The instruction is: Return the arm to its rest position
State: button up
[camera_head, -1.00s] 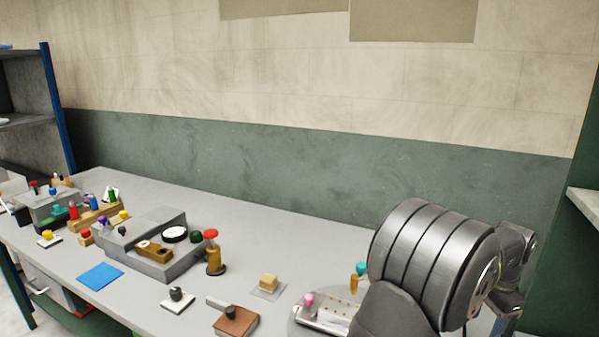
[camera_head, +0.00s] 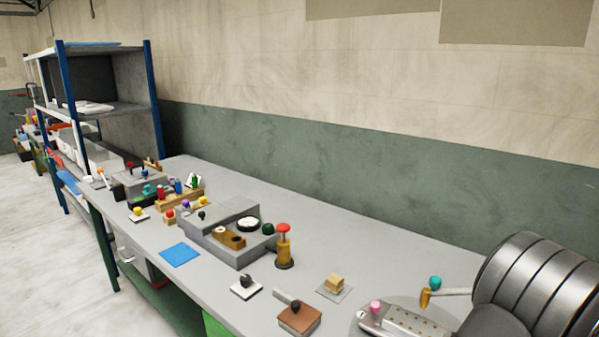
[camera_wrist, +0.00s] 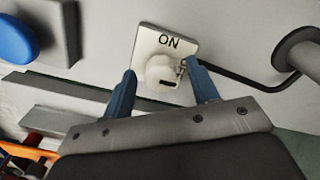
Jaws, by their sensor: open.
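My gripper (camera_wrist: 162,72) shows in the wrist view with its two blue fingers apart and nothing held between them. A white plate marked "ON" with a round white knob (camera_wrist: 160,69) appears between and beyond the fingertips. I cannot tell whether either finger touches it. In the head view only dark, rounded links of my arm show at the lower right; the gripper itself is out of that picture.
The grey bench (camera_head: 340,245) carries a stepped grey block (camera_head: 237,255), a red-topped brass post (camera_head: 284,247), a blue mat (camera_head: 180,255) and a brown block (camera_head: 300,318). In the wrist view, a blue round button (camera_wrist: 15,40) and a dark bent rod (camera_wrist: 245,82) are nearby.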

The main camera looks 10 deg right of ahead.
notch_tip(320, 180, up, 18)
notch_tip(320, 180, down, 18)
jog(key=shift+f, duration=0.15)
jog(key=n, duration=0.8)
jog(key=shift+s+n, duration=0.1)
jog(key=shift+n, duration=0.2)
jog(key=n, duration=0.3)
jog(key=shift+n, duration=0.4)
jog(key=shift+s+d+n, duration=0.1)
jog(key=shift+n, duration=2.1)
